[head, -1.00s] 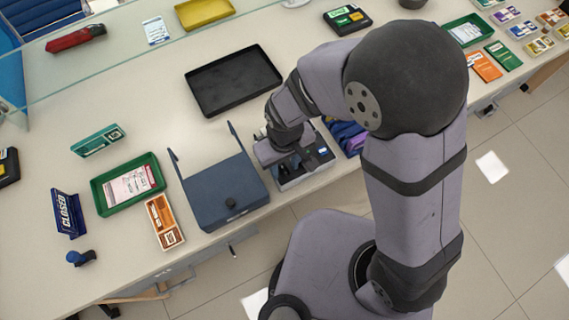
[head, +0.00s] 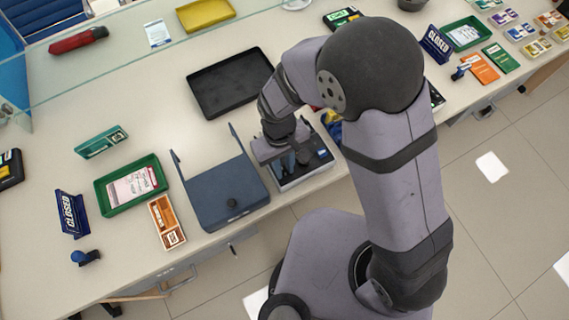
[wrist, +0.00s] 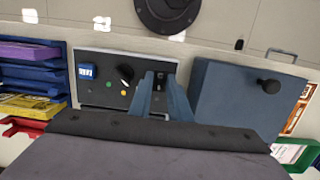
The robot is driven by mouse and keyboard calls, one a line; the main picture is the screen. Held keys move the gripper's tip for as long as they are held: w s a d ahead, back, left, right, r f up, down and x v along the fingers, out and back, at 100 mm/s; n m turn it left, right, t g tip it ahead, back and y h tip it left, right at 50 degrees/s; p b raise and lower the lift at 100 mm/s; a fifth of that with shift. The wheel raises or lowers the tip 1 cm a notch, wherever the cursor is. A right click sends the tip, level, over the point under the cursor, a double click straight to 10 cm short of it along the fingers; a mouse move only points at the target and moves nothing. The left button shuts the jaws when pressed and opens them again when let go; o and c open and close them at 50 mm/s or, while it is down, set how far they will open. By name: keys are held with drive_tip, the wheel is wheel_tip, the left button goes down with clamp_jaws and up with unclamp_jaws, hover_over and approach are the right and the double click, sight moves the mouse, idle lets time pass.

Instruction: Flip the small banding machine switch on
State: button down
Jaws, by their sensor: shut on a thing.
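The small banding machine (head: 317,172) stands at the counter's front edge, right of a blue-grey box. In the wrist view its grey panel (wrist: 97,94) shows a blue display (wrist: 87,71), a black knob (wrist: 125,73) and small green and yellow buttons. My gripper (wrist: 159,75) is at the right part of this panel, its two blue fingers on either side of the small dark switch (wrist: 158,84). The fingers are closed on the switch, though they partly hide it and its position is not readable. My gripper also shows in the head view (head: 290,163).
The blue-grey box (head: 228,187) with a black knob stands close on the left of the machine. A black tray (head: 232,83) lies behind. Stacked coloured trays (wrist: 32,78) are close on the machine's other side. A green tray (head: 132,185) sits further left.

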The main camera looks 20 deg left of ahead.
drive_tip(key=shift+w+a+g+h+p, duration=0.3)
drive_tip(key=shift+g+h+p, duration=0.35)
drive_tip(key=shift+g+h, duration=0.15)
drive_tip(key=c, duration=1.6)
unclamp_jaws()
drive_tip(key=shift+c, duration=0.2)
drive_tip(key=b+v, duration=0.2)
drive_tip(key=v, duration=0.4)
drive_tip(key=shift+w+a+r, duration=0.1)
drive_tip(key=shift+r, duration=0.55)
drive_tip(key=shift+a, duration=0.1)
